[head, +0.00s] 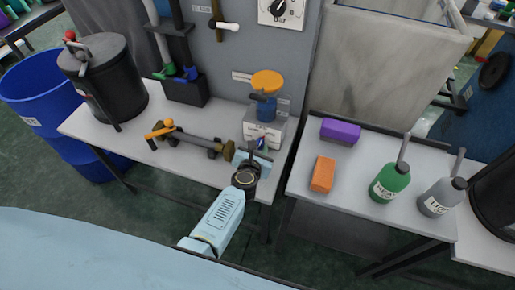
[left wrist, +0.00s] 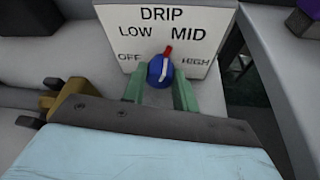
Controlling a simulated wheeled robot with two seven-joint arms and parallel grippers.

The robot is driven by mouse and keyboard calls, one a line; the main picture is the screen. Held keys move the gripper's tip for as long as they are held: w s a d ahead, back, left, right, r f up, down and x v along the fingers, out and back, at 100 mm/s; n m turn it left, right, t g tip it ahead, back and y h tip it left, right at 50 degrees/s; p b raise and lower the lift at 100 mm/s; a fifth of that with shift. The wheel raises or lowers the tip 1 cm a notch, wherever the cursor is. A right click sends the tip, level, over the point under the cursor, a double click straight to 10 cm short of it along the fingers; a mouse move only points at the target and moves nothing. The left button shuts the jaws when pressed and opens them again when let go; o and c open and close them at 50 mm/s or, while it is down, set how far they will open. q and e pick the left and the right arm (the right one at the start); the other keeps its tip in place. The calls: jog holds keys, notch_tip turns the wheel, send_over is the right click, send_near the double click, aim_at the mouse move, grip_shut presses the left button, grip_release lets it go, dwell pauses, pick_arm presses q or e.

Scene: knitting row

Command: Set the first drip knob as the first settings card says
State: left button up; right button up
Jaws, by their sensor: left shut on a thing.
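The drip knob (left wrist: 160,71) is blue with a white pointer line and red tip. It sits on a white DRIP panel (left wrist: 112,22) marked OFF, LOW, MID and HIGH. The red tip points up and slightly right, between LOW and MID, nearer MID. My left gripper (left wrist: 160,92) is shut on the knob, one green finger on each side. In the head view the left gripper (head: 256,156) is at the front of the grey drip box (head: 276,130). I cannot make out a readable settings card. My right gripper is not in view.
A brass-ended pipe (head: 195,141) lies to the left on the bench. The right table holds a purple block (head: 340,131), an orange block (head: 322,174), a green bottle (head: 389,184) and a grey bottle (head: 440,197).

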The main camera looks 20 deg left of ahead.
pick_arm(q)
jog(key=shift+f+m+y, duration=0.1)
jog(key=shift+m+y, duration=0.3)
jog(key=shift+m, duration=0.1)
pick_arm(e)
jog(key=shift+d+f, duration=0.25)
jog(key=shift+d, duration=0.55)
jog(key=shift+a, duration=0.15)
pick_arm(q)
jog(key=o, duration=1)
jog(key=shift+c, duration=0.2)
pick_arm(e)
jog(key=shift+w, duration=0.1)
pick_arm(q)
jog(key=shift+s, duration=0.2)
jog(key=p+v, duration=0.3)
jog(key=v, duration=0.9)
jog(key=shift+w, duration=0.1)
jog(key=shift+s+r, duration=0.3)
jog(key=shift+s, duration=0.3)
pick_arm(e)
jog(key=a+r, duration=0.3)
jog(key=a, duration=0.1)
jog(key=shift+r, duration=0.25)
